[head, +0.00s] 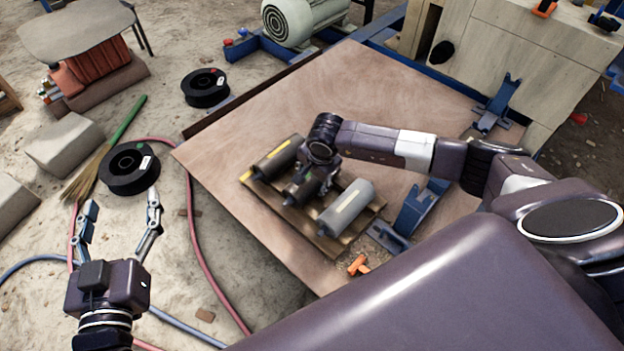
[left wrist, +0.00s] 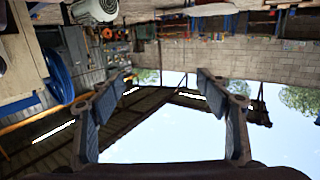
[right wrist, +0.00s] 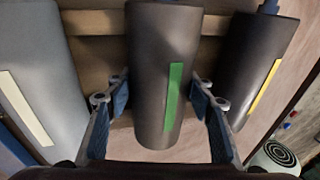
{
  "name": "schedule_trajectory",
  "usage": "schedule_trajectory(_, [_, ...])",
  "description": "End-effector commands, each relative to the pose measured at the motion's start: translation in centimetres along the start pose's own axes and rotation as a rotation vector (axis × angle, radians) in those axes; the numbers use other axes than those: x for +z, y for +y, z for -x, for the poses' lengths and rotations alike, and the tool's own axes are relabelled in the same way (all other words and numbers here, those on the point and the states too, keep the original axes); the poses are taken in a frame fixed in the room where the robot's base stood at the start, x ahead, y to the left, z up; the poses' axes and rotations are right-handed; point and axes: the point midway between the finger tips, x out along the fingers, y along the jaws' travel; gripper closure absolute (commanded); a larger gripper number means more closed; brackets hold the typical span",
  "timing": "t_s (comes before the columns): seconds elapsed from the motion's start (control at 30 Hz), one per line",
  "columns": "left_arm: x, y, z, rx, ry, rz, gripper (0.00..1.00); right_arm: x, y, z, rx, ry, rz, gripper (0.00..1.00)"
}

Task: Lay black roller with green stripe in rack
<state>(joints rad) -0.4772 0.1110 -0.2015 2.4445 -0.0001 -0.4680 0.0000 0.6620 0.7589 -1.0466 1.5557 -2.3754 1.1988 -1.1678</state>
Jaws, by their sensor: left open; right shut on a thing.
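The black roller with the green stripe (right wrist: 160,75) is between the fingers of my right gripper (right wrist: 160,98), which is shut on it. In the head view this roller (head: 301,190) is in the middle of the wooden rack (head: 323,240), partly hidden under my right gripper (head: 320,172). The right wrist view shows the rack's wooden slats (right wrist: 95,22) behind it; whether it rests fully on them I cannot tell. My left gripper (head: 120,212) is open and empty, off the table to the left; its fingers also show in the left wrist view (left wrist: 165,95).
A black roller with a yellow stripe (head: 277,158) and a grey roller with a pale stripe (head: 346,207) lie in the rack on either side. A blue bracket (head: 412,212) and an orange clamp piece (head: 358,265) are to the right. The tabletop's far part (head: 370,90) is clear.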

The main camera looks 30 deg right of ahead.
Motion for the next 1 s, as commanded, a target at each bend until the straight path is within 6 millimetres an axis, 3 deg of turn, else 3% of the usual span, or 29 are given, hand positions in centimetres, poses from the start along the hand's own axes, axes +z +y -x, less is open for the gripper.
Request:
schedule_trajectory(0.3, [-0.8,0.1,-0.1,0.002,0.033,0.000,0.31,-0.1,-0.2,0.0,-0.006,0.001,0.000,1.00])
schedule_trajectory(0.33, [-0.9,0.1,-0.1,0.002,0.037,0.000,0.31,-0.1,-0.2,0.0,-0.006,0.001,0.000,0.49])
schedule_trajectory(0.5, [-1.0,0.1,-0.1,0.002,0.041,0.000,0.31,0.0,-0.1,0.0,-0.004,0.000,0.000,0.31])
schedule_trajectory(0.8, [-0.6,0.0,-0.1,0.001,0.030,0.000,0.31,0.0,0.2,-0.1,0.004,0.000,0.000,0.31])
schedule_trajectory(1.0, [-0.6,0.0,-0.1,0.001,0.031,0.000,0.31,-0.1,0.0,2.0,-0.001,0.002,0.001,0.31])
